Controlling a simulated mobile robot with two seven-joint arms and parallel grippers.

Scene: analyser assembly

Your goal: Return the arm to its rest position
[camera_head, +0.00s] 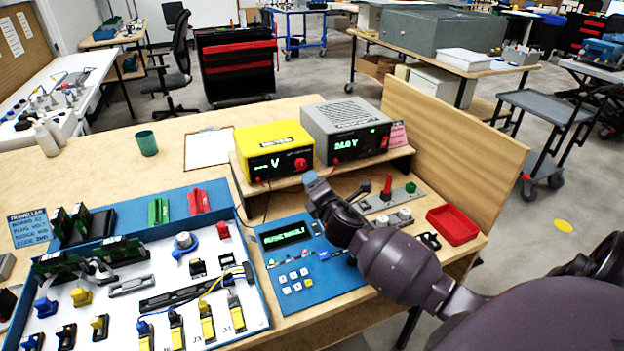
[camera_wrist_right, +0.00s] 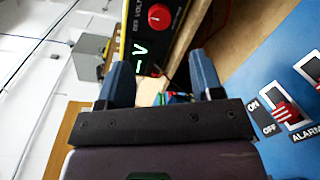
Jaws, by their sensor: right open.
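My right arm (camera_head: 385,262) reaches in from the lower right in the head view. Its gripper (camera_head: 312,180) is over the rear of the blue analyser panel (camera_head: 325,283), in front of the yellow power unit (camera_head: 272,150). In the right wrist view the two blue-grey fingers (camera_wrist_right: 162,80) stand apart with nothing held between them. The yellow unit's display and red knob (camera_wrist_right: 159,16) show beyond the fingers. The alarm switches (camera_wrist_right: 290,113) are at the right. My left gripper is not in view.
A grey power unit (camera_head: 345,132) stands on the wooden shelf beside the yellow one. A blue-edged board (camera_head: 130,285) with several connectors and circuit cards lies at the left. A red tray (camera_head: 453,224) is right of the arm, near a wooden side panel (camera_head: 455,140). A green cup (camera_head: 147,143) stands at the back left.

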